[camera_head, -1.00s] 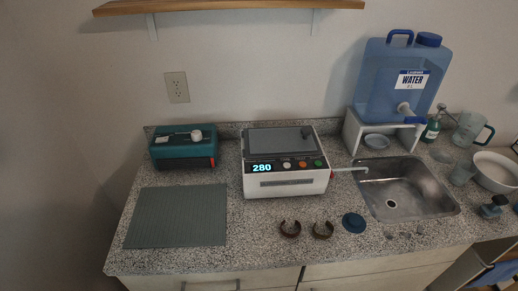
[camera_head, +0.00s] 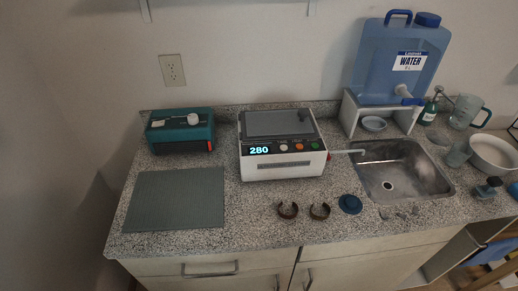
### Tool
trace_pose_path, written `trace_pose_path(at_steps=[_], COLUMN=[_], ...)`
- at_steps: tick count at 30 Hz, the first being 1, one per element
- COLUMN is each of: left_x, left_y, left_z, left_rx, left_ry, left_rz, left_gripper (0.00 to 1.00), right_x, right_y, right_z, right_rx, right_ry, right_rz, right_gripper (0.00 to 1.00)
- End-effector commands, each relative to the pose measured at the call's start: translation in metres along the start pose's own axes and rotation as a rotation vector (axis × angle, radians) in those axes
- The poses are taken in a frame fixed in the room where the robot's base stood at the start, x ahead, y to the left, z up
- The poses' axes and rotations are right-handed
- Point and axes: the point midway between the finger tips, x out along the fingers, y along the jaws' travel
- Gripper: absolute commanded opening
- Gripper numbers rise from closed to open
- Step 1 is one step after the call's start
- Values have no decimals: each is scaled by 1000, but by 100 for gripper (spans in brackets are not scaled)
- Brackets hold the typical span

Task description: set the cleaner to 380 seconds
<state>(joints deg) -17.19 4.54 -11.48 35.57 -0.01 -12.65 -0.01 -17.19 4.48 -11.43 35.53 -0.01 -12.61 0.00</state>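The cleaner (camera_head: 283,166) is a white box with a grey lid (camera_head: 279,123) on the counter, left of the sink. Its black front panel has a lit display (camera_head: 260,150) that reads 280. Right of the display are a white button (camera_head: 283,148), an orange button (camera_head: 300,147) and a green button (camera_head: 316,145). The lid is down. Neither of my grippers shows in the head view.
A teal device (camera_head: 181,133) and a grey-green mat (camera_head: 176,199) lie left of the cleaner. Two brown open rings (camera_head: 288,210) and a blue round piece (camera_head: 350,204) lie in front. A sink (camera_head: 400,170), water jug (camera_head: 397,62) on a stand, and white bowl (camera_head: 494,152) are right.

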Motion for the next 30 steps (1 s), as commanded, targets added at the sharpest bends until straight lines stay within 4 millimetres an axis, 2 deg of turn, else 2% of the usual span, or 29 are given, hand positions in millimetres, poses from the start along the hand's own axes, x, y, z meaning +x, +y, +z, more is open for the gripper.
trace_pose_path(at_steps=[1, 4, 5, 30], left_x=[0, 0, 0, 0], left_y=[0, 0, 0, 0], left_z=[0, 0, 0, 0], left_rx=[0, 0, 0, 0], left_ry=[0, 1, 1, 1], left_rz=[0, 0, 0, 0], left_gripper=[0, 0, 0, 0], right_x=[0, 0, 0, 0], right_y=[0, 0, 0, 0], right_z=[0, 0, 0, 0], right_rx=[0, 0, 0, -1], right_ry=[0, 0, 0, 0], right_rz=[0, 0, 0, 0], right_gripper=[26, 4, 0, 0])
